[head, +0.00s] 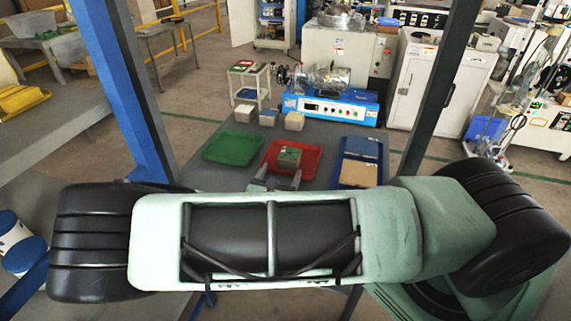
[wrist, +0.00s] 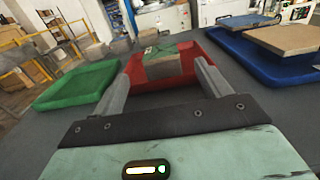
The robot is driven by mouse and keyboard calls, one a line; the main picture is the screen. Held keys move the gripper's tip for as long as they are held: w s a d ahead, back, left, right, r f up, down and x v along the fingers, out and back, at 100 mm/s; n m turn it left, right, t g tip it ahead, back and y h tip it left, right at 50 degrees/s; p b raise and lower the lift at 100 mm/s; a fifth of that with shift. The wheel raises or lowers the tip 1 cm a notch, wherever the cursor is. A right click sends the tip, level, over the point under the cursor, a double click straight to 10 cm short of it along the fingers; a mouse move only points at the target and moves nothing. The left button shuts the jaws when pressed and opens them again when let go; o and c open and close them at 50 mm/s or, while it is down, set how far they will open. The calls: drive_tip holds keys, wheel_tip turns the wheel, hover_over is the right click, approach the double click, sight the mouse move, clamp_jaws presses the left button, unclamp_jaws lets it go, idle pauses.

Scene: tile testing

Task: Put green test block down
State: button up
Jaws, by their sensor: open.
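The green test block (head: 289,157) is a grey block with a green top. It sits in the red tray (head: 312,151), and it also shows in the wrist view (wrist: 158,64), upright, with the red tray (wrist: 196,52) around it. My gripper (head: 279,177) is open at the near side of the red tray. In the wrist view its two fingers (wrist: 168,68) point toward the block, one to each side of it in the picture. No finger visibly presses on the block. My arm hides part of the table below the gripper.
An empty green tray (head: 232,148) lies left of the red tray. A blue tray (head: 343,163) on the right holds a tan slab (head: 358,174) and a blue slab (head: 361,147). Small blocks (head: 294,121) and a blue machine (head: 330,108) stand behind. Posts (head: 125,90) rise at both sides.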

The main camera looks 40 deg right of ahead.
drive_tip(key=v, duration=0.3)
drive_tip(key=shift+s, duration=0.1)
drive_tip(key=shift+s+m+g, duration=0.25)
drive_tip(key=shift+m+g, duration=0.05)
drive_tip(key=s+m+g, duration=0.1)
drive_tip(key=s+g, duration=0.1)
drive_tip(key=s+m+g, duration=0.1)
drive_tip(key=s+m, duration=0.1)
drive_tip(key=s+m+g, duration=0.2)
drive_tip(key=shift+a+r+g, duration=0.1)
drive_tip(key=shift+a+g, duration=0.15)
drive_tip(key=shift+g, duration=0.05)
drive_tip(key=s+a+r+m+g+y, duration=0.4)
drive_tip(key=s+a+r+m+y, duration=0.8)
drive_tip(key=s+a+r+y, duration=0.2)
wheel_tip(320, 180, up, 4)
drive_tip(key=s+a, duration=0.2)
drive_tip(key=s, duration=0.1)
drive_tip(key=shift+a+g+y, duration=0.3)
drive_tip(key=shift+g+y, duration=0.1)
